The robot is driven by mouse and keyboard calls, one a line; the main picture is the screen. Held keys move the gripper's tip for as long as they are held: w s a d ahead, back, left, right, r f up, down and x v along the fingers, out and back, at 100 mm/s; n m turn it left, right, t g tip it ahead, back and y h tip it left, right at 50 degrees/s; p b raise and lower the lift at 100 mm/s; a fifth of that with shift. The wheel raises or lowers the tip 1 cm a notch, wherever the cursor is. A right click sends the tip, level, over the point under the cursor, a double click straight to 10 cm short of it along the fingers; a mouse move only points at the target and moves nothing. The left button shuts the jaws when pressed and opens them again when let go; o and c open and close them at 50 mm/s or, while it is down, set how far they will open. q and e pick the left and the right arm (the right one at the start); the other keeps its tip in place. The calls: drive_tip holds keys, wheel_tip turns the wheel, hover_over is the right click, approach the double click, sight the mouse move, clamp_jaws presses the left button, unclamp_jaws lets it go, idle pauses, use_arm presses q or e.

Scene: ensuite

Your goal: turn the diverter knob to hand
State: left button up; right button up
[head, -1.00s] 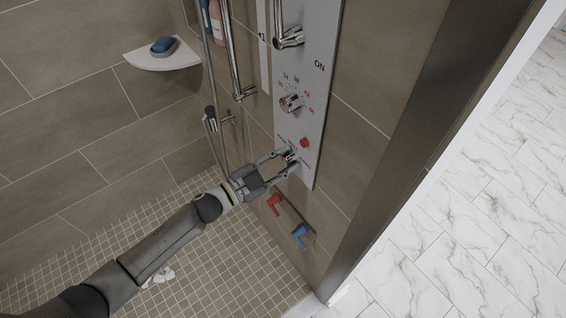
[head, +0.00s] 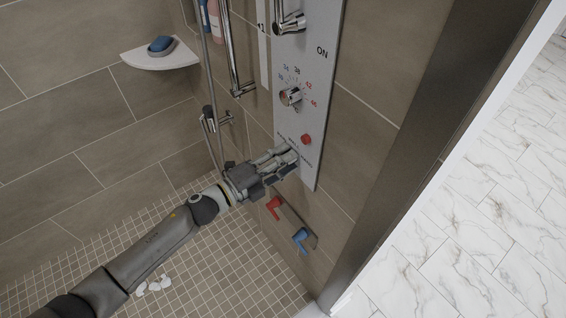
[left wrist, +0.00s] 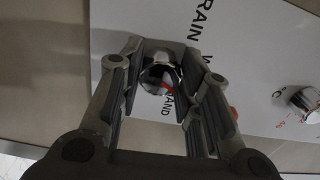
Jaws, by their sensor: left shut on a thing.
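The diverter knob (left wrist: 158,74) is a chrome knob low on the grey shower panel (head: 308,60). In the left wrist view it sits between the two fingers of my left gripper (left wrist: 164,60), with the words RAIN and HAND printed around it. A small red mark shows on the knob's side towards HAND. In the head view my left gripper (head: 291,158) is at the panel's lower end and hides the knob. It is shut on the knob, its fingers one above the other. My right gripper is not in view.
Above the knob are a red button (head: 306,139), a temperature knob (head: 290,97) and a chrome lever (head: 290,24). Below are a red lever (head: 273,207) and a blue lever (head: 300,237). A hand-shower rail (head: 232,45) and hose run left of the panel.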

use_arm(q)
drive_tip(key=shift+m+b, duration=1.25)
drive_tip(key=shift+m, duration=1.85)
drive_tip(key=o, duration=1.1)
drive_tip(key=shift+c, duration=0.2)
drive_tip(key=shift+s+a, duration=0.1)
drive_tip(key=v, duration=1.1)
drive_tip(key=shift+s+a, duration=0.2)
drive_tip(key=shift+a, duration=0.15)
